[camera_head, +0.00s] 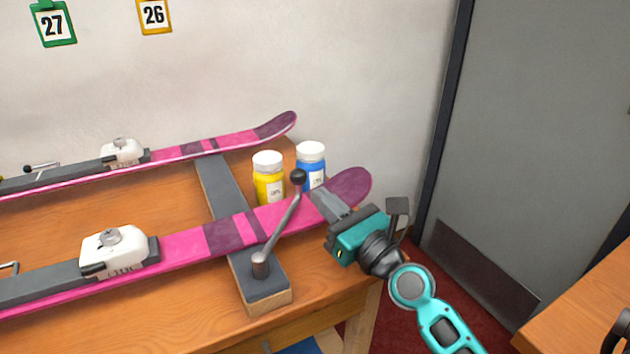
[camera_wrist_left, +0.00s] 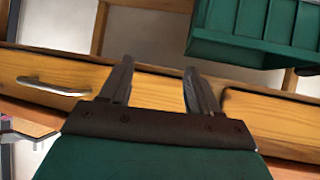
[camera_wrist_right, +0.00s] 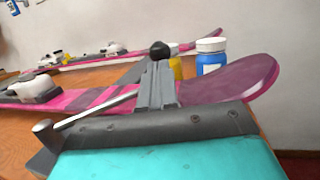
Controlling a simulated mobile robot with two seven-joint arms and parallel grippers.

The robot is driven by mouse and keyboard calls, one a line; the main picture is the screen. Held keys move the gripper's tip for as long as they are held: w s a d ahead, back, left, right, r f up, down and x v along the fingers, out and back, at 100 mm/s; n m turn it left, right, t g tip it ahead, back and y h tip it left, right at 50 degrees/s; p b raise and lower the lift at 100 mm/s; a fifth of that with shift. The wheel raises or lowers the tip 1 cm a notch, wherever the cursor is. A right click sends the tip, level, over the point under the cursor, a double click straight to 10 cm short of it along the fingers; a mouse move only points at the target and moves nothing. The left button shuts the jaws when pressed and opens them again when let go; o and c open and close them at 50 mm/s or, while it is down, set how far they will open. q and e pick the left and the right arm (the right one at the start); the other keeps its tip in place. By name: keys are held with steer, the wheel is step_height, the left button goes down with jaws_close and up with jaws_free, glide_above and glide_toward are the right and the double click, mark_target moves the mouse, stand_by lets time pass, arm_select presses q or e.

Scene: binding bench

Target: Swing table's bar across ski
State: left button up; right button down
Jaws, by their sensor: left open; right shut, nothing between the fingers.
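The near pink ski (camera_head: 190,247) lies on the wooden table (camera_head: 190,290), its purple tip at right. The table's grey bar (camera_head: 281,226) runs from a post (camera_head: 260,264) at the ski's near edge, slanting over the ski to a black knob (camera_head: 298,177) at the far side. The bar (camera_wrist_right: 98,107) and knob (camera_wrist_right: 160,50) also show in the right wrist view. My right gripper (camera_head: 318,196) is shut and empty over the ski's tip end, just right of the bar; contact is unclear. My left gripper (camera_wrist_left: 157,72) is open and empty, seen only in its wrist view.
A yellow jar (camera_head: 268,180) and a blue jar (camera_head: 311,165) stand just behind the near ski, close to the knob. A second pink ski (camera_head: 215,145) lies farther back. The left wrist view shows a wooden drawer (camera_wrist_left: 45,84) and a green bin (camera_wrist_left: 250,45).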

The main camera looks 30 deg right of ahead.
mark_target(298, 184)
arm_select(q)
steer(key=shift+w+r, duration=0.25)
steer(key=shift+r, duration=0.25)
arm_select(e)
steer(key=shift+x, duration=1.45)
steer(key=shift+f, duration=0.1)
steer(key=shift+w+a+f+n+y+b, duration=0.15)
steer(key=shift+w+a+n+y+b, duration=0.15)
steer(key=shift+w+n+y+b, duration=0.25)
steer(key=shift+w+a+y+b, duration=0.15)
steer(key=shift+y+b, duration=0.15)
steer(key=shift+y, duration=0.15)
steer(key=shift+w+a+n+g+y, duration=0.1)
steer(key=shift+w+n+g+y, duration=0.1)
steer(key=shift+n+g+y, duration=0.15)
arm_select(q)
step_height(298, 184, down, 2)
steer(key=shift+s+f, duration=0.15)
arm_select(e)
steer(key=shift+r, duration=0.2)
steer(key=shift+s, duration=0.15)
